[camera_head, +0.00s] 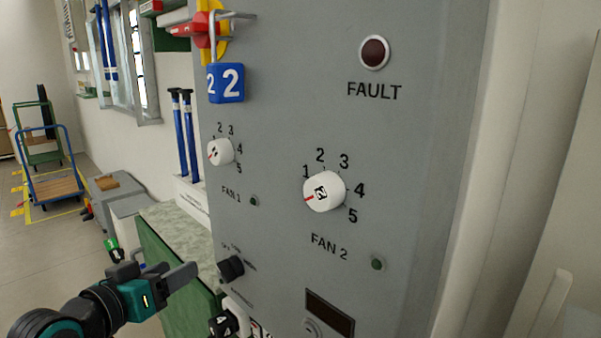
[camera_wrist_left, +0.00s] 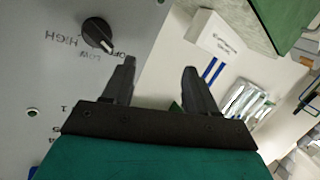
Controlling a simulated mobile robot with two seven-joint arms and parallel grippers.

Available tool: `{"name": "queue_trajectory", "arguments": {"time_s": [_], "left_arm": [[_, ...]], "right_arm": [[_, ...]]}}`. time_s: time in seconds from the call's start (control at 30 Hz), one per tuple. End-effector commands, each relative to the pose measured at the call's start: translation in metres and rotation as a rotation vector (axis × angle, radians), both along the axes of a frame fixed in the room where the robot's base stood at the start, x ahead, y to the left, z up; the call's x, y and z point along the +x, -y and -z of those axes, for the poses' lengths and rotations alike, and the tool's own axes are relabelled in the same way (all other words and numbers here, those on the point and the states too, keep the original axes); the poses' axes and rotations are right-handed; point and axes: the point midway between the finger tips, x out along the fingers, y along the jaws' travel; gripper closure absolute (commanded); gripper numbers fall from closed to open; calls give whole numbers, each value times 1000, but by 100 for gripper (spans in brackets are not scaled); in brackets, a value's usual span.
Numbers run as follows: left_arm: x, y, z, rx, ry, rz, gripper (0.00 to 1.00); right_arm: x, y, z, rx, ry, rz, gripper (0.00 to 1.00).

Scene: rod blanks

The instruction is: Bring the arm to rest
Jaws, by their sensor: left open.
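My left gripper (camera_head: 178,268) is at the lower left of the head view, in front of the grey panel (camera_head: 290,120) and left of its black knob (camera_head: 231,268). In the left wrist view the left gripper (camera_wrist_left: 159,66) has its two dark fingers spread, with nothing between them. In that view a black knob (camera_wrist_left: 98,33) marked OFF, LOW and HIGH is left of the fingers and apart from them. My right gripper is not in view.
The panel carries white FAN 1 (camera_head: 220,152) and FAN 2 (camera_head: 324,192) dials, a dark red FAULT lamp (camera_head: 374,52) and a blue padlock (camera_head: 226,83). A green-sided bench (camera_head: 165,262) stands behind my gripper.

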Motion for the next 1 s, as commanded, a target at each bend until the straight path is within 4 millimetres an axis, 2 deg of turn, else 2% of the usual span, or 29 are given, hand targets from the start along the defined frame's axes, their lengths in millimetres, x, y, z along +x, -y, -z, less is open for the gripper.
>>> {"name": "queue_trajectory", "arguments": {"time_s": [0.03,0.1,0.17,0.3,0.4,0.5,0.6,0.7,1.0], "left_arm": [[-8,1,35,16,-42,-23,42],[-20,2,77,54,-81,-52,42],[-34,3,112,91,-111,-72,42],[-80,11,186,185,-182,-92,42],[-119,19,229,253,-224,-87,42],[-154,27,259,309,-253,-70,42],[-179,34,278,348,-272,-53,42],[-193,38,286,368,-279,-43,42],[-197,39,289,374,-280,-39,42]], "right_arm": [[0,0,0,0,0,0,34],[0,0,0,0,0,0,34],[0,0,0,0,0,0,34],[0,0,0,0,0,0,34],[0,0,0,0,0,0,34],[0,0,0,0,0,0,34],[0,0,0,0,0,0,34],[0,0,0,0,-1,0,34],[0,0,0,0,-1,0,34]]}}
